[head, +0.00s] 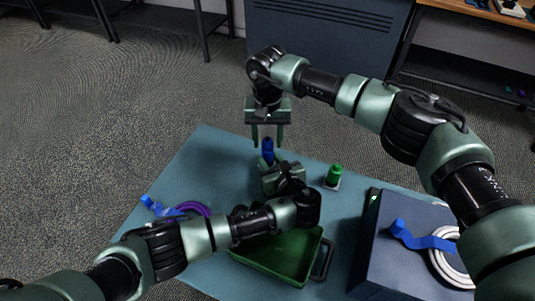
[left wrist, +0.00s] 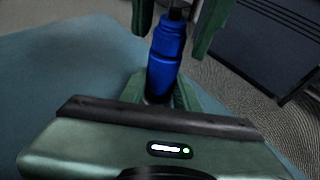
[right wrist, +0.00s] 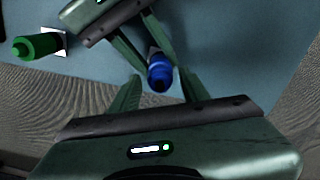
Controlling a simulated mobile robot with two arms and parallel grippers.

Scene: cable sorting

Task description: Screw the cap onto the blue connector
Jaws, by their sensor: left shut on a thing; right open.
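The blue connector (head: 267,149) stands roughly upright at the far part of the table. It also shows in the left wrist view (left wrist: 164,65) and the right wrist view (right wrist: 160,74). My left gripper (head: 269,163) is shut on its lower part. My right gripper (head: 268,139) points down from above, open, with its fingers on either side of the connector's top and apart from it. A seam crosses the blue body in the left wrist view, with a dark piece above its top. I cannot tell whether the upper part is a separate cap.
A green connector (head: 335,174) stands on a small pale base to the right. A green tray (head: 286,262) lies in front, partly behind my left arm. A dark box (head: 382,240) with a blue strap and white cable is at right. A purple cable (head: 190,208) lies left.

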